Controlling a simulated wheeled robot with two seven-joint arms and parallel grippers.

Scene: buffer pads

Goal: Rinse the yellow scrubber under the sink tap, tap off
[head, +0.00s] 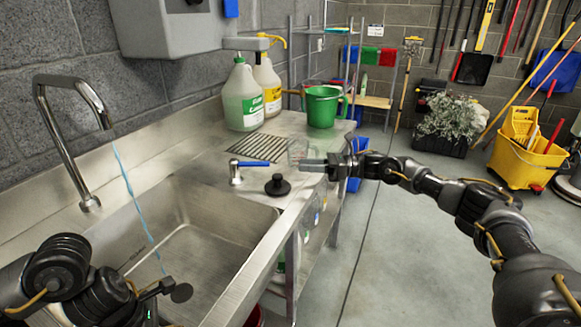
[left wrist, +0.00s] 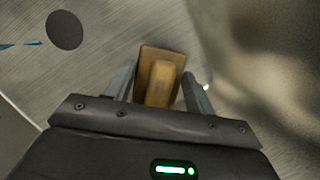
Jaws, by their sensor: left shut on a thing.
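The yellow scrubber (left wrist: 161,78), a brownish-yellow block on a flat base, is between the fingers of my left gripper (left wrist: 160,92) in the left wrist view. In the head view that gripper (head: 158,290) is low over the near part of the sink (head: 200,225), and I cannot make out the scrubber there. The tap (head: 72,100) is running: a thin blue stream (head: 137,200) falls into the basin near my left gripper. My right gripper (head: 312,164) is over the counter's right edge; its finger opening is unclear.
A blue-handled lever (head: 250,163) and a black knob (head: 278,185) stand on the counter right of the basin. Two jugs (head: 243,97) and a green bucket (head: 322,106) stand behind. A yellow mop bucket (head: 525,160) is on the floor.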

